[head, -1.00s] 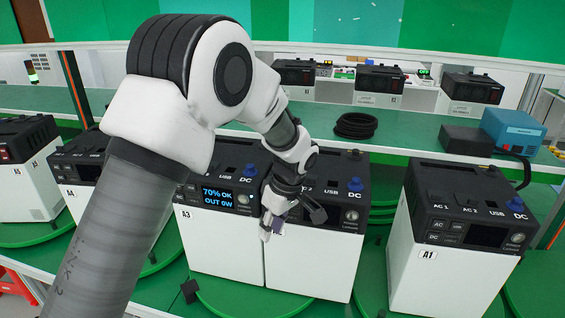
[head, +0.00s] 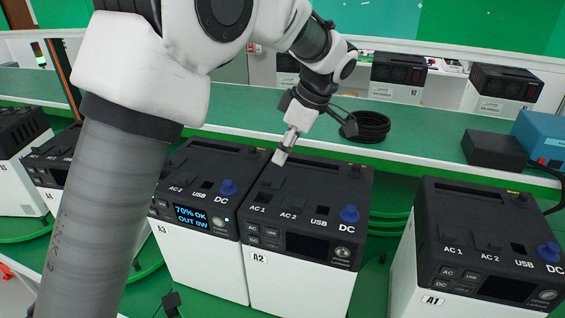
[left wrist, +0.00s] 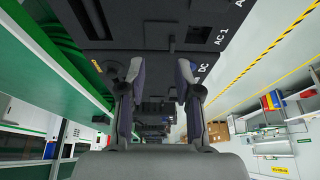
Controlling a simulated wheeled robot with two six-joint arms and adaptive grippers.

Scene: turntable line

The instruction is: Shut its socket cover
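Power unit A2 (head: 300,275) is a white box with a black top, a dark screen and a blue DC knob (head: 349,213). Its AC 1 socket cover (head: 268,184) and AC 2 socket cover (head: 294,203) are dark on dark, and I cannot tell their angle surely. Power unit A3 (head: 200,262) stands against its left side with a lit screen (head: 191,216) reading 70% OK, OUT 0W. My left gripper (head: 279,158) is over the rear left of A2's top. In the left wrist view its fingers (left wrist: 158,72) are apart with nothing between them. My right gripper is not in view.
Power unit A1 (head: 417,280) stands apart at the right. A shelf behind carries a black cable coil (head: 362,128), a black box (head: 494,149) and a blue device (head: 543,135). A small black piece (head: 171,303) lies low in front of A3. My left arm hides part of A3.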

